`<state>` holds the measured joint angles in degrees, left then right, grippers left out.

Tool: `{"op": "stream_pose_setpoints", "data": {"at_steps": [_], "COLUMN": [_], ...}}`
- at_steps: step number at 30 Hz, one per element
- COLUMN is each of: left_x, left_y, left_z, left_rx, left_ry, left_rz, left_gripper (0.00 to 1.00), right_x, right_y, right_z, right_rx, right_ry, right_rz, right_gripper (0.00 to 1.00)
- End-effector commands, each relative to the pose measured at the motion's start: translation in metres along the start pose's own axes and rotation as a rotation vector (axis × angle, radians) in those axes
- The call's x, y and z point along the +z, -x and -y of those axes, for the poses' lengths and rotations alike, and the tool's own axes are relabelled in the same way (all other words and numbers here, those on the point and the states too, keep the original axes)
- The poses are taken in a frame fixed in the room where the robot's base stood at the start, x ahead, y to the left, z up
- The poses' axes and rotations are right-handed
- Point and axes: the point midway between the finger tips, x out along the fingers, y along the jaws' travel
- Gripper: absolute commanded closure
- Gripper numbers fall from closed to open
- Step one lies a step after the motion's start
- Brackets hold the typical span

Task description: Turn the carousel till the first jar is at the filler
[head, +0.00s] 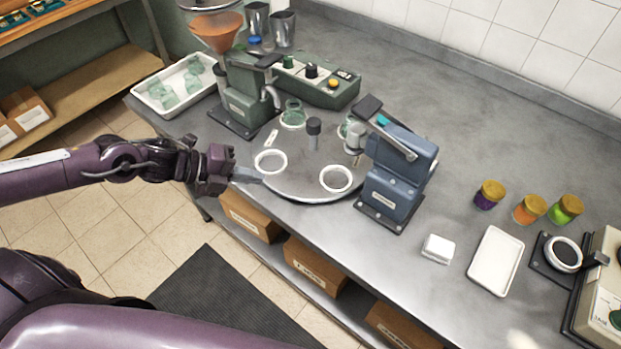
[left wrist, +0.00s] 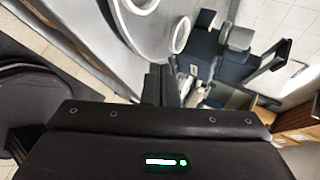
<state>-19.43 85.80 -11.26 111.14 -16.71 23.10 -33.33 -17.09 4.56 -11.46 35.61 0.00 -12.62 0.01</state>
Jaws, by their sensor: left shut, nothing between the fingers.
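The round grey carousel (head: 303,172) lies on the steel counter, with a dark post (head: 314,132) at its middle. Its two front rings, the left ring (head: 271,161) and the right ring (head: 336,179), are empty. One greenish glass jar (head: 292,112) stands at the back ring, near the green filler (head: 247,98) with its orange-filled hopper (head: 217,32). Another jar (head: 346,127) is partly hidden by the blue capping machine (head: 400,168). My left gripper (head: 248,175) is shut and empty at the carousel's left front edge; whether it touches is unclear. My right gripper is out of view.
A white tray of glass jars (head: 176,86) stands left of the filler. A green control box (head: 315,82) is behind the carousel. Lidded jars (head: 530,209), a white tray (head: 496,260) and a white block (head: 438,248) sit to the right.

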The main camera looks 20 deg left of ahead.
Motion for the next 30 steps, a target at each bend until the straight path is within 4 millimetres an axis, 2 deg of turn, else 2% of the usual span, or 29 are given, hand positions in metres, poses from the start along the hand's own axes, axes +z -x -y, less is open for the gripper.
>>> {"op": "stream_pose_setpoints", "data": {"at_steps": [5, 11, 15, 23, 30], "left_x": [-0.004, -0.003, -0.004, -0.006, -0.008], "left_y": [0.004, -0.010, -0.026, -0.052, -0.090], "left_z": [0.000, -0.001, 0.000, 0.005, 0.008], "left_rx": [-0.029, -0.039, -0.040, -0.040, -0.038], "left_ry": [-0.064, -0.065, -0.068, -0.063, -0.060], "left_rz": [-0.038, -0.036, -0.038, -0.038, -0.039], "left_gripper": [1.00, 1.00, 1.00, 1.00, 1.00], "right_x": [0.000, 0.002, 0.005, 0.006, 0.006], "right_y": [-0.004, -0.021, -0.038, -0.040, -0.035], "right_z": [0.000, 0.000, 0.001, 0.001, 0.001], "right_rx": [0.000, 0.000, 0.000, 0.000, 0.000], "right_ry": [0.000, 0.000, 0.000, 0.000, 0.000], "right_rz": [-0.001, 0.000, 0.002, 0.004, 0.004], "right_gripper": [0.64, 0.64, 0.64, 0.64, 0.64]}}
